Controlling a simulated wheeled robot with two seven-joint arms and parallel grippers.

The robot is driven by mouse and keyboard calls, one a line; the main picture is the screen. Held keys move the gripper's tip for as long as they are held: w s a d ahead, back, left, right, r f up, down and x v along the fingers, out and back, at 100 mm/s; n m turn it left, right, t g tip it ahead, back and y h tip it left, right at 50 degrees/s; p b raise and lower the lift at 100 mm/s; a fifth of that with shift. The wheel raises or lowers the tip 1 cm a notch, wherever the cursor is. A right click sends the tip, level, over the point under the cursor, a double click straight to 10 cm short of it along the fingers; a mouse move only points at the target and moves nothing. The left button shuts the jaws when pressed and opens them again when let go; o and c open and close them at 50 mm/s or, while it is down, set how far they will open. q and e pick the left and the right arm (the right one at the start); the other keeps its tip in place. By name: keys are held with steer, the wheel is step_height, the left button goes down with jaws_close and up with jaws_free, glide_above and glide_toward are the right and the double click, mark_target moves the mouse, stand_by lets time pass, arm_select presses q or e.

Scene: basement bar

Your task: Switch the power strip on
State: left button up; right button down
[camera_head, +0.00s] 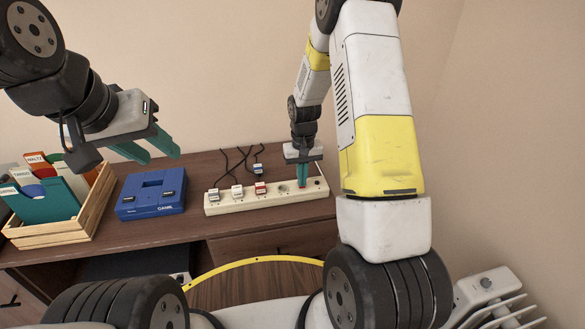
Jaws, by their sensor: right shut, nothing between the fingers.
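A long cream power strip (248,201) lies on the brown cabinet top, with several plugs in its left and middle sockets and black cords running up behind it. My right gripper (302,183) is shut and empty, its teal fingers pointing down over the right part of the strip. The fingertips look to be at or very near the strip's top; I cannot tell if they touch. The switch is not clearly visible, perhaps hidden by the fingers. My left gripper (160,152) is in the air above the blue console, its two teal fingers apart, with nothing between them.
A blue game console (151,195) sits left of the strip. A wooden crate (62,238) with several folders stands at the far left. The brown cabinet top (120,250) is bare along its front. A beige wall rises behind. A white slatted thing (487,285) is at lower right.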

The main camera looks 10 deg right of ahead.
steer(key=shift+f, duration=0.15)
steer(key=shift+r, duration=3.5)
steer(key=s+r+t+y, duration=0.1)
steer(key=s+r+t, duration=0.1)
steer(key=s+r, duration=0.5)
steer(key=s+r+t, duration=0.1)
steer(key=s+r, duration=0.2)
steer(key=r, duration=0.8)
steer(key=s+a+r+t, duration=0.1)
steer(key=s+r, duration=0.2)
steer(key=s, duration=0.4)
steer(key=s+a+r+t+y, duration=0.1)
steer(key=s+r+t, duration=0.1)
steer(key=s, duration=0.5)
steer(key=shift+s+r, duration=0.15)
steer(key=shift+r, duration=0.65)
steer(key=shift+a, duration=0.1)
